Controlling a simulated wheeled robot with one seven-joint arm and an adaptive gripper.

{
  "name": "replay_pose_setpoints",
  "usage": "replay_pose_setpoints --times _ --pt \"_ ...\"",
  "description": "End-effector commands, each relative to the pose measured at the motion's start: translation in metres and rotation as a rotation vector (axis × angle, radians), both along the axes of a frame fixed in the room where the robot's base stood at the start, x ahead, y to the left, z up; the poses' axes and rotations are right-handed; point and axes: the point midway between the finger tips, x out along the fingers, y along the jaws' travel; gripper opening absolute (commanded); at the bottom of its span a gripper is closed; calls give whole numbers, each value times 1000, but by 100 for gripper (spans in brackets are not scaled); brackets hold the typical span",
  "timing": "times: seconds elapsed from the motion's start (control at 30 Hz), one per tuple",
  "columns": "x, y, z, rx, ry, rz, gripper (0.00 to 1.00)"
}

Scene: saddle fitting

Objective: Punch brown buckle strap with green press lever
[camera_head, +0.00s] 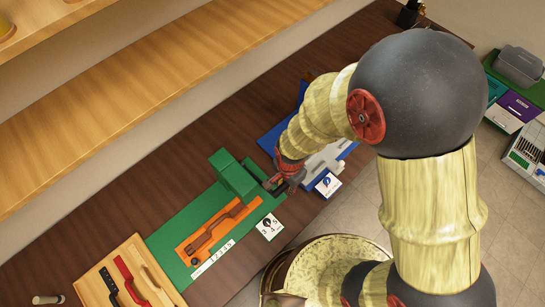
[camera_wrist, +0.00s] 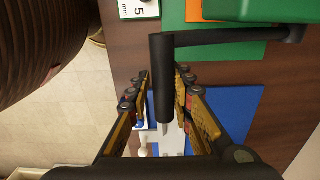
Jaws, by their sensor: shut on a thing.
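The green press (camera_head: 238,178) stands on a green mat in the head view. Its green body also shows at the top of the wrist view (camera_wrist: 245,8). A dark rod runs from the press to a black lever handle (camera_wrist: 162,100). My gripper (camera_head: 279,184) is beside the press, and its fingers lie on both sides of the handle, shut on it. The brown buckle strap (camera_head: 213,229) lies along an orange base (camera_head: 187,246), with its upper end towards the press. The spot under the press head is hidden.
A wooden board (camera_head: 97,287) with red, black and tan straps lies at lower left. A blue mat (camera_head: 271,140) with a pale item (camera_head: 325,158) is behind my gripper. Small cards (camera_head: 270,226) lie at the table's front edge. A shelf (camera_head: 150,85) runs above the table's back.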

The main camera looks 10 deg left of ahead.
Motion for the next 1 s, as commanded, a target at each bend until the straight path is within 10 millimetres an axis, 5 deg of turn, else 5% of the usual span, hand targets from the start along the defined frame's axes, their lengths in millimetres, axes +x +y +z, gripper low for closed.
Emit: replay_pose_setpoints --times 1.0 --pt "7 8 40 -6 9 0 3"
